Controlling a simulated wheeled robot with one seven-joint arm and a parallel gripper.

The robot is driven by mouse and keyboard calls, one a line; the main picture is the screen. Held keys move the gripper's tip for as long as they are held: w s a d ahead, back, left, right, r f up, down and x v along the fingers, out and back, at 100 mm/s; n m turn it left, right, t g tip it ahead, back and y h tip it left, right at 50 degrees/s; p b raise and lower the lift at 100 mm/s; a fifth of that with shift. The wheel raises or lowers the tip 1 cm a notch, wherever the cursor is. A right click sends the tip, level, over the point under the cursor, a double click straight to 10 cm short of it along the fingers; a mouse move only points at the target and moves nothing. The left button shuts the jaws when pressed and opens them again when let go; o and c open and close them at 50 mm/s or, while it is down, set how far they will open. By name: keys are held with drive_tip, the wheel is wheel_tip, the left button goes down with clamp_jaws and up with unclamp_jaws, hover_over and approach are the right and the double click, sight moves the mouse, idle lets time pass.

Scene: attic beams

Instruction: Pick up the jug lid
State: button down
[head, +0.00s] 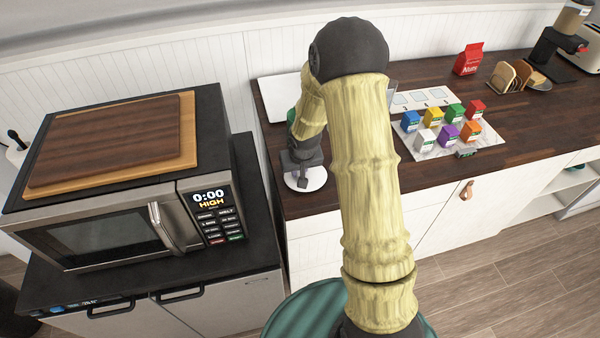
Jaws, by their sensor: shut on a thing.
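A round white disc, which looks like the jug lid (317,180), is at the left end of the dark wooden counter near its front edge. My gripper (300,178) points down at the middle of the lid and is shut on it. The fingertips are small and partly merge with the lid's centre, so the exact grip is hard to see. I cannot tell whether the lid touches the counter. A bit of a green object (292,113) shows behind my arm; most of it is hidden, and I cannot tell if it is the jug.
A microwave (100,235) with wooden boards (110,140) on top stands left. Several coloured boxes (447,136) stand on a marble board to the right. A red packet (468,59), bread slices (515,75) and a coffee machine (560,45) are farther back. My arm hides the counter's middle.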

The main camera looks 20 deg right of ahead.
sight(299, 173)
wheel_tip(299, 173, up, 17)
drive_tip(key=shift+b, duration=0.35)
idle(0.5)
